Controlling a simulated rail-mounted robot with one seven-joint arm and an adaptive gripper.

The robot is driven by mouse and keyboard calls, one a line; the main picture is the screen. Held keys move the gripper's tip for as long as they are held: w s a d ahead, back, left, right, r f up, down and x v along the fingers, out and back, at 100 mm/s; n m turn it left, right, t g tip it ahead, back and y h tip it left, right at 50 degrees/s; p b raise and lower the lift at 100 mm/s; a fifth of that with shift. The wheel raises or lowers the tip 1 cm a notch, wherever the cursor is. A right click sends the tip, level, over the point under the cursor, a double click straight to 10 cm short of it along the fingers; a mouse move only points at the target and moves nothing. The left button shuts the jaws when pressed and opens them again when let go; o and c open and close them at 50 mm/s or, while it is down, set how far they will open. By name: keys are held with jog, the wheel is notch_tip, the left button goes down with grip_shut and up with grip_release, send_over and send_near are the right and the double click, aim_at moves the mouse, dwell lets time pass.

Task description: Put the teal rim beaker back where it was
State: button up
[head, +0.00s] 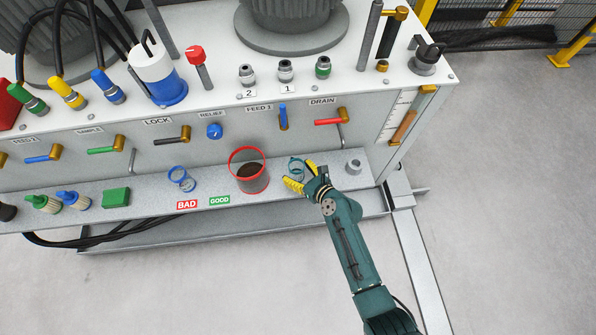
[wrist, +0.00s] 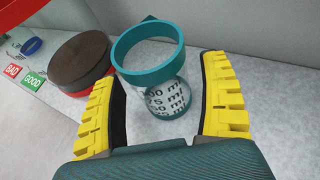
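The teal rim beaker (head: 296,167) stands on the grey shelf, right of the red-rimmed container. In the wrist view the clear beaker (wrist: 150,57) shows its teal rim, teal base and ml markings, and looks empty. My gripper (head: 302,178) is at the beaker from the front. In the wrist view my gripper's (wrist: 160,75) yellow fingers are spread on either side of the beaker, with visible gaps. Neither finger appears to press on it. The original place of the beaker cannot be told from these frames.
The red-rimmed container (head: 249,181) with dark contents stands close left of my gripper. A blue-rimmed beaker (head: 182,179), a green block (head: 116,197) and BAD (head: 187,204) and GOOD (head: 219,200) labels are further left. A grey fitting (head: 353,166) stands right. Valve handles (head: 328,122) project above the shelf.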

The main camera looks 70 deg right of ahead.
jog(key=shift+r, duration=0.15)
jog(key=shift+s+a+r+p, duration=0.1)
jog(key=shift+s+r+p, duration=0.1)
jog(key=shift+p, duration=0.15)
jog(key=p+v, duration=0.4)
jog(key=v, duration=0.7)
jog(key=shift+s, duration=0.2)
